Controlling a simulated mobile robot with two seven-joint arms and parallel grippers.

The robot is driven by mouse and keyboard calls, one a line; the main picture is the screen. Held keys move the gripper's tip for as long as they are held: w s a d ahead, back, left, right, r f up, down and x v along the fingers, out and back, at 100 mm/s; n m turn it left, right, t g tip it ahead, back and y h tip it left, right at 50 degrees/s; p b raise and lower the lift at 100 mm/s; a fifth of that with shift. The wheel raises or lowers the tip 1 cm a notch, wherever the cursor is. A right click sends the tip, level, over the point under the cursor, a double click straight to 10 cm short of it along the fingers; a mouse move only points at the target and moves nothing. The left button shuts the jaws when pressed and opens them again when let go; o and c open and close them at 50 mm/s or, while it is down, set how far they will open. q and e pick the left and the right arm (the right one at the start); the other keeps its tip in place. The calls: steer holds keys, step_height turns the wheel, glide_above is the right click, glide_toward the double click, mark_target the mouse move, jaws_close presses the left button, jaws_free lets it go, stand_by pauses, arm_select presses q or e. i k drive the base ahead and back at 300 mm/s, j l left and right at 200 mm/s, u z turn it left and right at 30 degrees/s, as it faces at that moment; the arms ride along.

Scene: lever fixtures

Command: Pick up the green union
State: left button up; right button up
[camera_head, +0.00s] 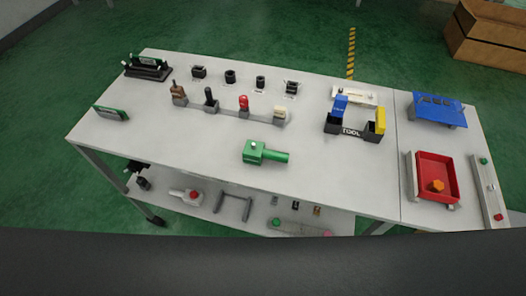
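The green union (264,153) lies on the light grey table top (200,155), a little right of the middle and towards the front edge. It has a blocky left part with a small light knob on top and a round bar pointing right. Nothing touches it. Neither of my grippers shows in the head view.
A row of small upright parts on a grey rack (225,111) stands behind the union. A tool holder (350,131) with blue and yellow pieces is to its right. A red tray (436,178) stands further right. A lower shelf (260,212) holds several parts. The table around the union is clear.

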mark_target(254, 152)
steer(key=k+l+u, duration=0.1)
steer(key=k+l, duration=0.2)
steer(key=l, duration=0.2)
steer(key=k+l, duration=0.35)
steer(key=l+u, duration=0.05)
steer(key=l, duration=0.1)
